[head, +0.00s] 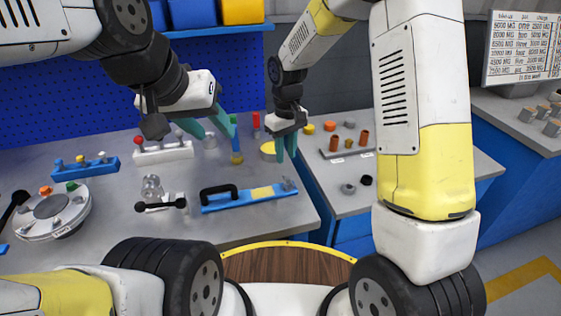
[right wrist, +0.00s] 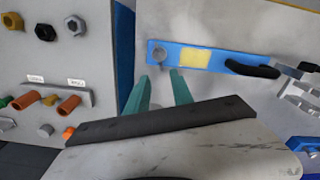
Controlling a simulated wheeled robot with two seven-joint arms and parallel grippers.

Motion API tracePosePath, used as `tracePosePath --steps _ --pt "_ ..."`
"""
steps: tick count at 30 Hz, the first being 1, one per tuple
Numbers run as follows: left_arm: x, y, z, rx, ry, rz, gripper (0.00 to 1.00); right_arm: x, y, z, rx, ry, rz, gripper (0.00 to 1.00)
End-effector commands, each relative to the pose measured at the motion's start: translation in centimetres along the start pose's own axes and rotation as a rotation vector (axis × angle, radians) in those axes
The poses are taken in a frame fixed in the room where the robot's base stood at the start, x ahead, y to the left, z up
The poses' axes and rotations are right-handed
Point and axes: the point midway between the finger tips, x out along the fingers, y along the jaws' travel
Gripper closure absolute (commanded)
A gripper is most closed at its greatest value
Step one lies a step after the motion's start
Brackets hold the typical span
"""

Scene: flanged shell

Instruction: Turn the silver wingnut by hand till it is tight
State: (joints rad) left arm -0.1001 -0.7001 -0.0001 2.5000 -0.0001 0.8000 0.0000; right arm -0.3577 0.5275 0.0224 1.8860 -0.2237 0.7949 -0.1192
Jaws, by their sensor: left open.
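A small silver fitting (head: 288,184) stands at the right end of a blue plate (head: 225,201) on the bench; it also shows in the right wrist view (right wrist: 157,57). I cannot tell whether it is the silver wingnut. The round flanged shell (head: 52,207) sits at the far left of the bench with coloured knobs round its rim; no gripper is near it. My left gripper (head: 208,126) is open above the back of the bench, near a grey cylinder (head: 210,143). My right gripper (head: 286,148) is open, fingertips apart and empty, beyond the blue plate; its fingers show in the wrist view (right wrist: 161,80).
A clear-and-white fixture with a black lever (head: 165,205) stands between shell and plate. Racks of coloured pegs (head: 164,152) stand at the back. A yellow disc (head: 268,150) lies near my right gripper. The right bench (head: 345,197) holds loose nuts and copper-coloured cylinders.

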Motion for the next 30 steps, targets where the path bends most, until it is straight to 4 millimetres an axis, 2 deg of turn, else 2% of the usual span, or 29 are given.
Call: tracePosePath --steps 5,12,16,21,28,30 --pt "0.0 0.0 0.0 0.0 0.0 0.0 0.57 1.9 -0.1 -0.1 -0.006 -0.009 -0.001 0.72" --pt "0.0 0.0 0.0 0.0 0.0 0.0 0.57 5.8 -0.1 0.0 -0.006 -0.009 -0.001 0.72" --pt "0.0 0.0 0.0 0.0 0.0 0.0 0.57 7.3 -0.1 -0.1 -0.006 -0.007 0.0 0.72" --pt "0.0 0.0 0.0 0.0 0.0 0.0 0.57 8.1 -0.1 -0.1 -0.005 -0.004 0.0 0.72" --pt "0.0 0.0 0.0 0.0 0.0 0.0 0.57 8.1 -0.1 -0.1 -0.005 -0.004 0.0 0.72" --pt "0.0 0.0 0.0 0.0 0.0 0.0 0.57 8.1 -0.1 -0.1 -0.005 -0.004 0.0 0.86"
